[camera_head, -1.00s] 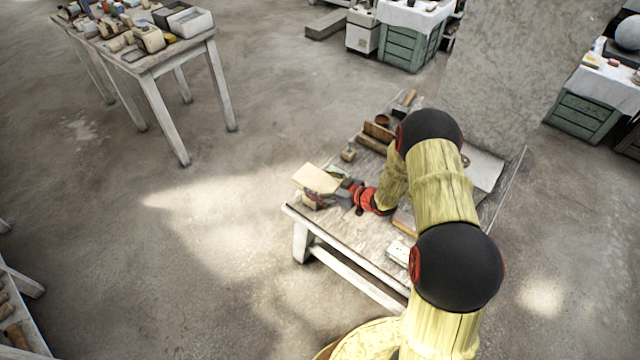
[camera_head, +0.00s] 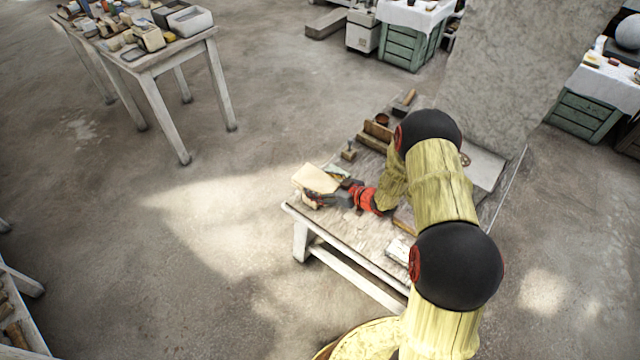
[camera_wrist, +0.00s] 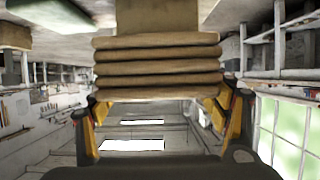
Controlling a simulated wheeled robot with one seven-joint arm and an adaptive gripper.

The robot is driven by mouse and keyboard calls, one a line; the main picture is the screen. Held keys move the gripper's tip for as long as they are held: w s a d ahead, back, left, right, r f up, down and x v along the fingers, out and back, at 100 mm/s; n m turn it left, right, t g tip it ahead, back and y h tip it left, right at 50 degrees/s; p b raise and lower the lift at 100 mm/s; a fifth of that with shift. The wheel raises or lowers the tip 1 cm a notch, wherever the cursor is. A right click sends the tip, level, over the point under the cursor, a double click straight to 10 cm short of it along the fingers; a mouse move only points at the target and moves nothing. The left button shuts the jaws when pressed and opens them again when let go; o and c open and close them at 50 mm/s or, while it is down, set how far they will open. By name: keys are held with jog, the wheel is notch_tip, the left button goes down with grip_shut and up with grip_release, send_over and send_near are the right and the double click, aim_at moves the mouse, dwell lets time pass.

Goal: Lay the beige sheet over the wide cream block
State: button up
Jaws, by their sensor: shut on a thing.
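The beige sheet (camera_head: 316,178) shows as a pale slab at the left end of the work table in the head view. In the wrist view its thick, stacked folds (camera_wrist: 157,66) lie between the fingers of my gripper (camera_wrist: 160,97). My gripper (camera_head: 322,198) is shut on the sheet. A plain tan face (camera_wrist: 156,17) adjoins the folds in the wrist view; I cannot tell whether it is the wide cream block or more of the sheet. Contact between sheet and block is not clear; my gripper hides part of that area.
The work table (camera_head: 345,248) carries a small stamp-like object (camera_head: 348,153), a brown wooden box (camera_head: 377,131) and a round brown bowl (camera_head: 382,119) behind my gripper.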

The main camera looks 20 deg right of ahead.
jog(key=shift+f, duration=0.25)
jog(key=o, duration=1.4)
jog(key=shift+o, duration=0.3)
jog(key=shift+r+p, duration=1.4)
jog(key=shift+r, duration=0.65)
